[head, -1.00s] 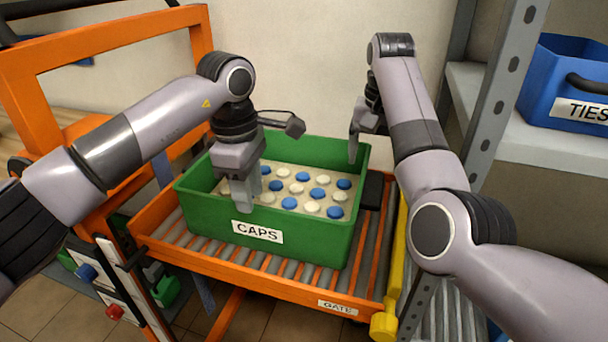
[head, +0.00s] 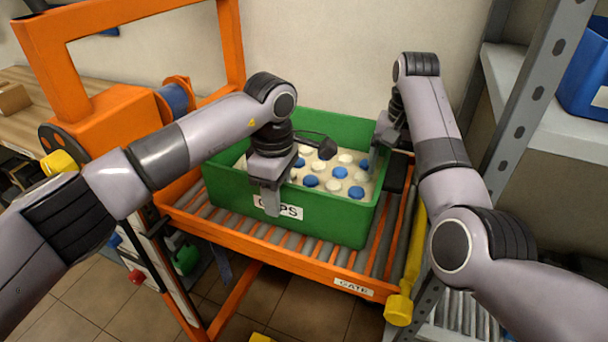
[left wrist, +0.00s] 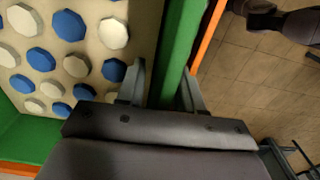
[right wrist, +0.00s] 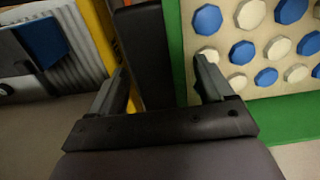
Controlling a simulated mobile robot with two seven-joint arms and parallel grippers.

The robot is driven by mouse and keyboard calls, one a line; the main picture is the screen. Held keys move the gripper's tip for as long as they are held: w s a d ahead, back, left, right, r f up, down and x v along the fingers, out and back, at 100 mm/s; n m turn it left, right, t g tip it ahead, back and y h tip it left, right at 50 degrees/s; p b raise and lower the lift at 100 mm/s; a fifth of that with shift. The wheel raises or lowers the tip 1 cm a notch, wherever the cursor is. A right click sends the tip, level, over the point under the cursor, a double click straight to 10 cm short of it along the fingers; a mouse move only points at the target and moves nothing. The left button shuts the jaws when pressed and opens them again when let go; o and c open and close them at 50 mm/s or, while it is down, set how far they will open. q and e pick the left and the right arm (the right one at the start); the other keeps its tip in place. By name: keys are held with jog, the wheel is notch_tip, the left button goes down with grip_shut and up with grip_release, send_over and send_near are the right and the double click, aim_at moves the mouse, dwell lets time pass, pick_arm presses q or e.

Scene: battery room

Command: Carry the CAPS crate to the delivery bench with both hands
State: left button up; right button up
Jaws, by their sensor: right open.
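The green CAPS crate (head: 335,225) stands on an orange-framed roller table (head: 330,268), filled with white and blue caps. My left gripper (head: 270,195) is at its front wall, one finger outside over the label.
A yellow-ended bar (head: 398,308) and a grey shelf post (head: 535,110) stand close on the right. A blue crate (head: 588,75) sits on the shelf. An orange upright frame (head: 235,40) rises behind left. A wooden bench (head: 40,105) with a box is at far left.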

pick_arm(q)
jog(key=shift+f, duration=0.7)
pick_arm(e)
jog(key=shift+f, duration=0.7)
pick_arm(q)
grip_shut()
pick_arm(e)
jog(key=c, duration=0.7)
grip_shut()
pick_arm(q)
jog(key=shift+r, duration=0.15)
pick_arm(e)
jog(key=shift+r, duration=0.1)
